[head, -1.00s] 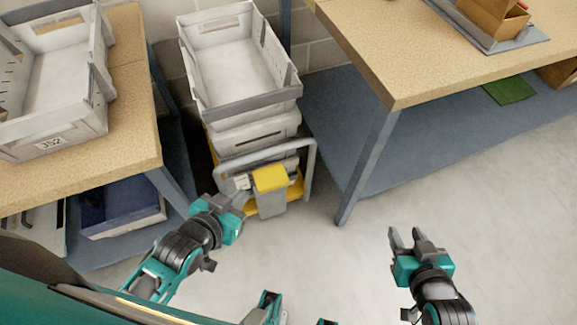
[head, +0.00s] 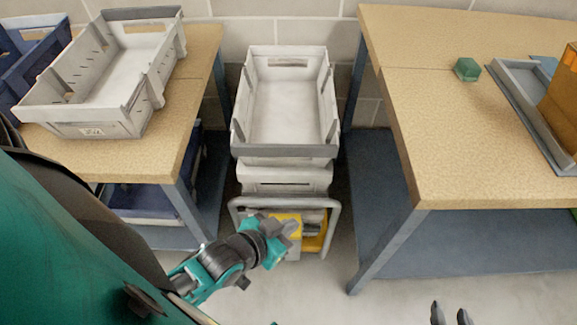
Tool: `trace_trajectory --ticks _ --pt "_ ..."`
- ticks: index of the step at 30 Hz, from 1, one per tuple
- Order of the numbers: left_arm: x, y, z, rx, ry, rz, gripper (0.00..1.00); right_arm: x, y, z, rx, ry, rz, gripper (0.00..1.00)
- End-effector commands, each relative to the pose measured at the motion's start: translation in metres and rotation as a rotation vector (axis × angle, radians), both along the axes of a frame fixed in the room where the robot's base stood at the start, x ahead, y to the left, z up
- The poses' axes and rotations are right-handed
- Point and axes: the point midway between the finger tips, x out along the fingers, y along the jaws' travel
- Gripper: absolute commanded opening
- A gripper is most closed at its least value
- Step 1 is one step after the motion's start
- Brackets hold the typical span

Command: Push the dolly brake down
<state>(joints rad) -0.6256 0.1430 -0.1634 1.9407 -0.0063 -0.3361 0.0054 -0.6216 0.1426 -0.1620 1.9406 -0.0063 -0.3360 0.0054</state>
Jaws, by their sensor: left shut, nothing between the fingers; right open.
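The dolly (head: 315,243) has a yellow deck and a grey tube handle (head: 334,222). It stands in the gap between two workbenches and carries stacked light grey crates (head: 284,180). The brake, a yellow-topped grey block (head: 285,216) at the dolly's front, is largely hidden behind my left gripper. My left gripper (head: 292,227) is shut and empty, its fingertips over the brake; I cannot tell whether they touch it. My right gripper (head: 451,313) is open and empty at the bottom edge, with only its fingers showing, above the floor.
The left workbench (head: 195,125) holds a grey crate (head: 90,118) and a blue crate (head: 25,60). The right workbench (head: 450,120) holds a green block (head: 467,69) and a grey tray (head: 520,110). Bench legs flank the dolly. The floor in front is clear.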

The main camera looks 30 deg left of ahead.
Motion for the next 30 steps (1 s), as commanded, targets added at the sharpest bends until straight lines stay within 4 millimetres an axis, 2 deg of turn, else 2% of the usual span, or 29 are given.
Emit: trace_trajectory --ticks 6,9,14,17,22,27,30 --pt "-0.001 0.000 -0.004 -0.003 0.013 -0.001 0.00 -0.002 0.000 -0.002 0.001 0.005 0.001 0.43" --pt "0.007 -0.006 -0.010 -0.045 0.051 0.007 0.00 -0.002 0.001 -0.008 0.001 0.005 0.001 0.43" --pt "0.029 -0.023 -0.035 -0.174 0.236 0.071 0.00 -0.003 0.003 -0.027 0.004 0.015 0.003 0.43" --pt "0.038 -0.025 -0.052 -0.222 0.392 0.169 0.00 -0.003 0.006 -0.039 0.010 0.020 0.008 0.43" --pt "0.043 -0.002 -0.070 -0.206 0.593 0.420 0.00 0.001 0.013 -0.047 0.024 0.013 0.017 0.43" --pt "0.043 0.027 -0.073 -0.155 0.665 0.646 0.00 0.005 0.014 -0.050 0.028 0.003 0.020 0.43" --pt "0.042 0.036 -0.071 -0.138 0.676 0.718 0.00 0.007 0.014 -0.050 0.027 0.000 0.021 0.43"
